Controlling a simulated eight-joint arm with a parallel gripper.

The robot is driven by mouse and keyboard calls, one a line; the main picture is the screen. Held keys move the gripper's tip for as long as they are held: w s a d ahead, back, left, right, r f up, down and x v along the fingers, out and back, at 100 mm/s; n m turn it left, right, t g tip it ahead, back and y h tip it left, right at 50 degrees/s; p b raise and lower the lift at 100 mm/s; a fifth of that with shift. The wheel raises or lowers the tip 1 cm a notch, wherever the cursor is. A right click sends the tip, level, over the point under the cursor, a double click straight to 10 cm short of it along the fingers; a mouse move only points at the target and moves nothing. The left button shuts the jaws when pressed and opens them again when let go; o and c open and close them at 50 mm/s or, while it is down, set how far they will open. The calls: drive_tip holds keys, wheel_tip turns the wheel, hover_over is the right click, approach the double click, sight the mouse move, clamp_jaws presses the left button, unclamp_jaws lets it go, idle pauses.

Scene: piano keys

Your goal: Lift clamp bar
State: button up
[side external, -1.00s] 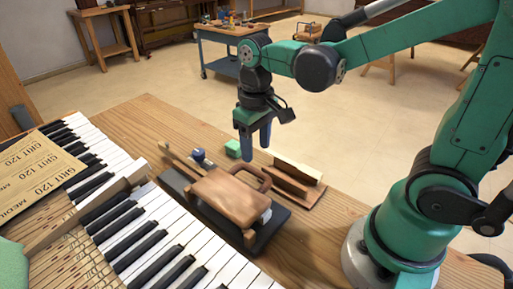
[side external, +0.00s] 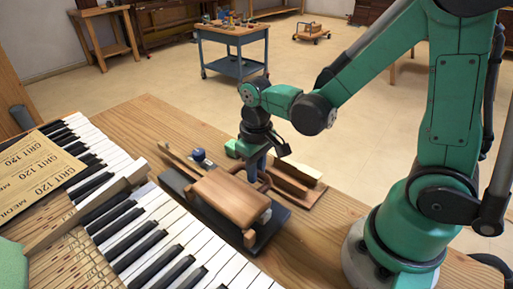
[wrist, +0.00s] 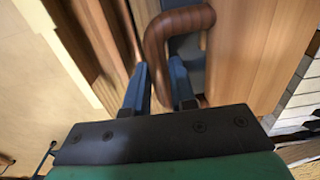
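The clamp bar seems to be the brown looped handle (wrist: 182,20) on the wide wooden block (side external: 230,196), though I cannot be sure of its extent. The block lies on a dark base beside the piano keys. My gripper (wrist: 158,64) points down at the handle side of the block, its two blue fingers apart. In the wrist view the fingertips sit close to the curved handle; contact is unclear. In the side view my gripper (side external: 255,172) partly hides the handle.
A wooden holder (side external: 293,185) stands close right of my gripper, with a green block (side external: 234,149) behind. A blue knob (side external: 199,154) is at the base's far end. Piano keys (side external: 150,232) lie left.

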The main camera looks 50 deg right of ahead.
clamp_jaws()
drive_tip(key=shift+a+r, duration=0.25)
drive_tip(key=shift+r, duration=0.95)
drive_tip(key=shift+a+r, duration=0.3)
drive_tip(key=shift+r, duration=0.25)
drive_tip(key=shift+a+r, duration=0.25)
drive_tip(key=shift+r, duration=0.25)
drive_tip(key=shift+c, duration=0.6)
unclamp_jaws()
drive_tip(key=shift+a+r, duration=0.1)
drive_tip(key=shift+r, duration=0.05)
drive_tip(key=shift+a+r, duration=0.6)
drive_tip(key=shift+r, duration=0.3)
clamp_jaws()
drive_tip(key=shift+r, duration=0.1)
